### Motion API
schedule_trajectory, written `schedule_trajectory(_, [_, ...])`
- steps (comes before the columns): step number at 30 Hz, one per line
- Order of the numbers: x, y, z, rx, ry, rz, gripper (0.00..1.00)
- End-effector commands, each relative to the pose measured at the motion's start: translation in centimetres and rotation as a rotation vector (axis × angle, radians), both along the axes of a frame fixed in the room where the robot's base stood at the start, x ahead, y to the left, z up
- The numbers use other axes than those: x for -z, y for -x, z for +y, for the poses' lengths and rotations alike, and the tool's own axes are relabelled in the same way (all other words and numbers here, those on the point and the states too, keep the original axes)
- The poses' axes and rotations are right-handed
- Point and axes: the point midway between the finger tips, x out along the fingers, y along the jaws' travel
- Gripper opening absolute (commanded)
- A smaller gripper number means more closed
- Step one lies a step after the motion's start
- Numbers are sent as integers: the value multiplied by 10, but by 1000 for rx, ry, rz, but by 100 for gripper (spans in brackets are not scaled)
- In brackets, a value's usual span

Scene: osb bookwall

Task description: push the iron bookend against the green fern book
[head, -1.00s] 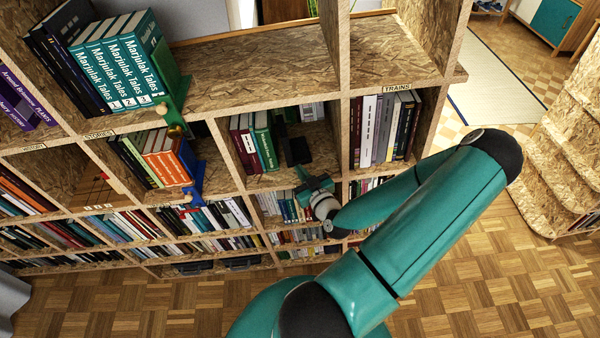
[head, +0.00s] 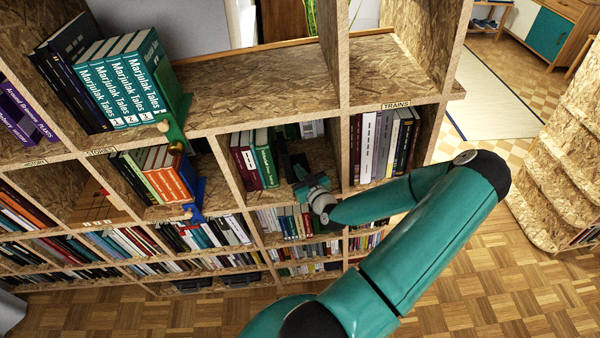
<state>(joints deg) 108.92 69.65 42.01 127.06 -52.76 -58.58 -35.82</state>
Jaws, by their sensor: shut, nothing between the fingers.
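The iron bookend (head: 292,166) is a dark upright piece in the middle compartment, just right of a short row of books. The green fern book (head: 265,164) appears to be the green one at the right end of that row. A narrow dark gap seems to lie between them, but I cannot tell if they touch. My gripper (head: 302,175) is shut and empty at the front of this compartment, beside the bookend's lower right. Its fingertips are small and partly hidden, so contact with the bookend is unclear.
A divider (head: 340,150) stands right of my gripper, with the TRAINS books (head: 380,148) beyond it. Shelf boards lie above and below. Left are orange books (head: 170,182) with a blue bookend (head: 196,200). Bare shelf floor (head: 322,160) shows right of the iron bookend.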

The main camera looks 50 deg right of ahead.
Motion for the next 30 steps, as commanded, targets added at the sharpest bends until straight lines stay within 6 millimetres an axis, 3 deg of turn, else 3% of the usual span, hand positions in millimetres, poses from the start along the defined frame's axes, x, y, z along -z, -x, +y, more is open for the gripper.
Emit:
schedule_trajectory(12, [-1, 8, -4, 0, 0, 0, 0])
schedule_trajectory(30, [-1, 49, 44, 0, 0, 1, 0])
